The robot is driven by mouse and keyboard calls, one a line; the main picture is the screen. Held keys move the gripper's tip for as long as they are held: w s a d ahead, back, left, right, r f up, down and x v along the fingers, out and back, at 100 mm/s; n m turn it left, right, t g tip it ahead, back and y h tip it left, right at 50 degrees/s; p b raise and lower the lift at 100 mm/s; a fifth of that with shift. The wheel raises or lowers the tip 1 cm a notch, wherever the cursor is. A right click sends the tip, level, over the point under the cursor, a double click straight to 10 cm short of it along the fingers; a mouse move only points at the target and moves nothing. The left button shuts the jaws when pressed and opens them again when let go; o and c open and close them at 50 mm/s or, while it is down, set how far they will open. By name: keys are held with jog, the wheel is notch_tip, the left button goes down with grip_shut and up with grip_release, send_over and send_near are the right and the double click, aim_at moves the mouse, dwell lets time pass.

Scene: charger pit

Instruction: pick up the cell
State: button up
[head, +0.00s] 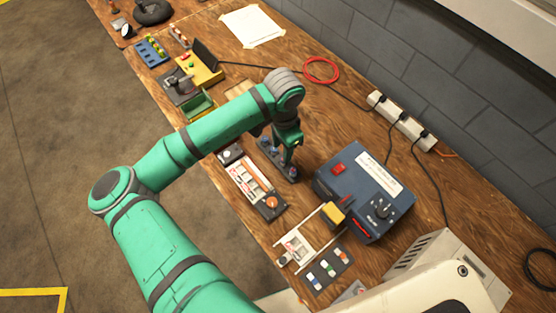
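My green arm reaches over the wooden bench, and my gripper (289,166) points down at a small dark rack (290,177). Small dark, bluish-topped pieces stand in this rack, partly hidden by my gripper. I cannot tell which of them, if any, is the cell. The fingers are too small and dark to show whether they are open or shut, or whether they touch anything. A dark strip (328,271) nearer to me holds small blue, green and white pieces. A blue charger-like box (363,195) with a red switch and a knob stands right of my gripper.
A long dark holder (253,183) with orange and white parts lies left of the rack. A pale frame with a yellow block (333,214) sits before the blue box. A power strip (402,121) and cables run along the wall. A red ring (321,70) lies farther back.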

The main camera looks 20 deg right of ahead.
jog(key=shift+s+d+f, duration=0.1)
jog(key=shift+f, duration=0.45)
jog(key=shift+s+d+f, duration=0.2)
jog(key=shift+d+f, duration=0.25)
jog(key=shift+f, duration=0.4)
jog(key=f, duration=0.4)
jog(key=shift+w+a+f, duration=0.2)
jog(key=shift+w, duration=0.15)
grip_shut()
